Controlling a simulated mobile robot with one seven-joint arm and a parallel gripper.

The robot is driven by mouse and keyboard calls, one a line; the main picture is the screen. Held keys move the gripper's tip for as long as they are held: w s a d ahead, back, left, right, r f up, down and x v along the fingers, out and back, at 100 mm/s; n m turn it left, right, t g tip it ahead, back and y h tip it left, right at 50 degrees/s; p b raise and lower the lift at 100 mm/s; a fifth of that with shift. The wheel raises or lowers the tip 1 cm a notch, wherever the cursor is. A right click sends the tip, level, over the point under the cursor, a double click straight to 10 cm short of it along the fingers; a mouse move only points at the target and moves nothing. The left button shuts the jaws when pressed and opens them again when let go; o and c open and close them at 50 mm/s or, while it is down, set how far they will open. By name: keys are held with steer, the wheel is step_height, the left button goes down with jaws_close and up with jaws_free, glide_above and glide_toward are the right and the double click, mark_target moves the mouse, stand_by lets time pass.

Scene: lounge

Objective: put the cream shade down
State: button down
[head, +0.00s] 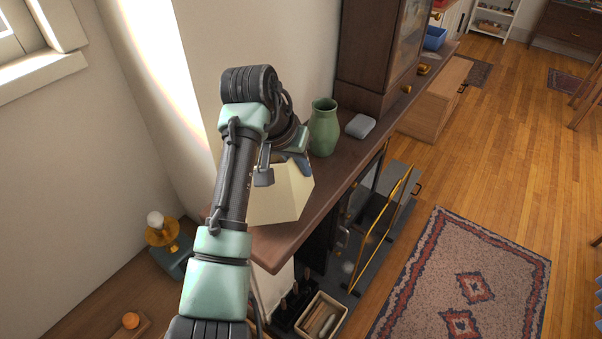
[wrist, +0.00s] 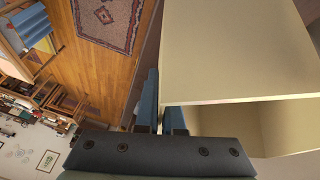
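The cream shade (head: 283,195) is a pale, flat-sided lampshade over the near end of the dark wooden mantel shelf (head: 285,243). I cannot tell whether it touches the shelf. My gripper (head: 297,163) is at the shade's upper edge, and my arm hides part of the shade's left side. In the wrist view the shade (wrist: 240,50) fills the upper right, with its open end showing its inside. The blue fingers of my gripper (wrist: 162,112) are close together at the edge of the shade's wall, seemingly one on each side of it.
A green vase (head: 323,128) and a grey box (head: 360,126) stand on the shelf beyond the shade. An amber lamp with a bare bulb (head: 161,231) stands at lower left. A fireplace screen (head: 383,232) and an open box (head: 320,318) are below the shelf.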

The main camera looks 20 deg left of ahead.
mark_target(301, 178)
steer(key=shift+f+p, duration=0.8)
steer(key=shift+f, duration=0.9)
steer(key=shift+f, duration=0.1)
steer(key=c, duration=1)
jaws_free()
steer(key=shift+c, duration=0.2)
steer(key=shift+r, duration=0.2)
steer(key=b+v, duration=0.3)
steer(key=v, duration=0.9)
steer(key=shift+s+f, duration=0.1)
